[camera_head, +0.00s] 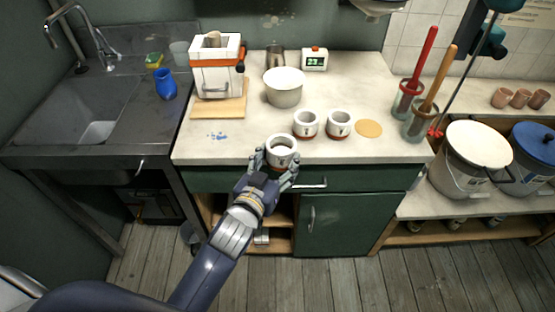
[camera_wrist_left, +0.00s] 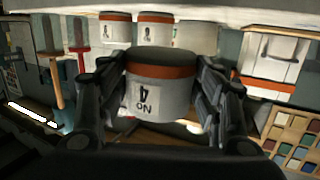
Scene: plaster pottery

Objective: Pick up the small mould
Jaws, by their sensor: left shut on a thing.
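My left gripper (camera_head: 275,168) is shut around a small white mould (camera_head: 281,145) with an open top and a brown band. The mould is at the counter's front edge; I cannot tell whether it touches the counter. In the left wrist view, which is upside down, the fingers of my left gripper (camera_wrist_left: 165,95) flank the mould (camera_wrist_left: 160,82), and its white label with a 4 faces the camera. Two similar white moulds stand behind it, one in the middle (camera_head: 305,118) and one to the right (camera_head: 339,118). My right gripper is not in view.
A white bowl (camera_head: 283,92), a timer (camera_head: 314,60) and a round tan disc (camera_head: 369,128) are on the counter (camera_head: 240,145). A white machine (camera_head: 216,75) stands on a wooden board at left. Buckets stand at right. The counter's front left is mostly clear.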

